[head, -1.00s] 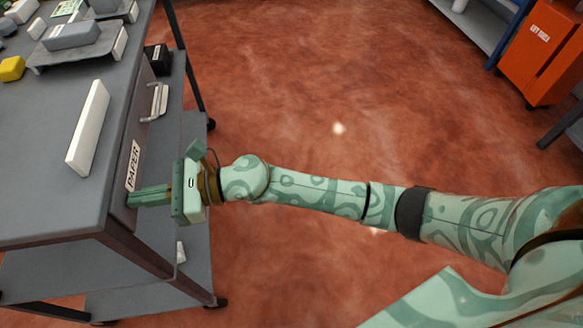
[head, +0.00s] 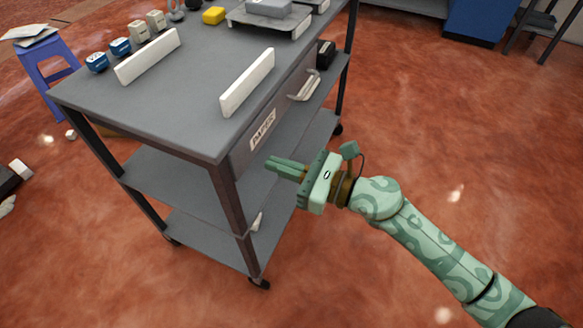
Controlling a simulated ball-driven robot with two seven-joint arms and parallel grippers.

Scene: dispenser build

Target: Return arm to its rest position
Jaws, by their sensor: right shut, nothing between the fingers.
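My right gripper (head: 272,166) is shut and empty. Its fingers point left, toward the side of the grey cart, just below and right of the drawer front with the PAPER label (head: 263,129). It appears apart from the cart, though the exact gap is hard to judge. My right arm (head: 430,245) reaches in from the lower right, out over the open floor. The drawer's metal handle (head: 304,87) is free, farther back along the cart's side. My left gripper is out of view.
A blue stool (head: 45,62) stands at the left. The red floor right of the cart is clear.

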